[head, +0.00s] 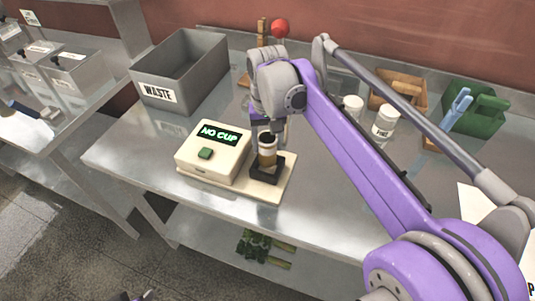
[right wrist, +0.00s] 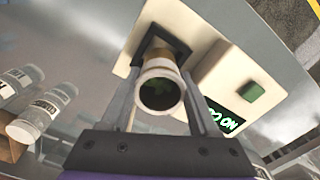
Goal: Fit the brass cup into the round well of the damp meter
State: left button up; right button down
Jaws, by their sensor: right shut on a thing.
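The damp meter (head: 207,163) is a cream box on a flat base, with a green button and a lit display reading NO CUP. A black square holder (head: 266,176) stands on the base, right of the box; it also shows in the right wrist view (right wrist: 180,46). My right gripper (head: 268,143) is shut on the brass cup (head: 267,158), upright at the holder. In the right wrist view the cup (right wrist: 160,88) shows its pale rim and dark inside between the fingers. The well is hidden behind the cup; I cannot tell whether the cup's bottom is inside it.
A grey WASTE bin (head: 180,70) stands behind the meter. White jars (head: 385,122), a wooden tray (head: 400,90) and a green bin (head: 475,110) stand at the back right. Bare steel table lies in front and right of the meter. A dark part shows at the bottom edge, possibly my left gripper (head: 135,296).

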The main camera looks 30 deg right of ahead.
aim_at(268, 153)
jog(key=shift+f, duration=2.15)
jog(key=shift+f, duration=0.15)
jog(key=shift+c, duration=0.7)
grip_release()
jog(key=shift+r, duration=0.3)
notch_tip(268, 153, up, 12)
jog(key=shift+f+p, duration=0.15)
jog(key=shift+p, duration=0.25)
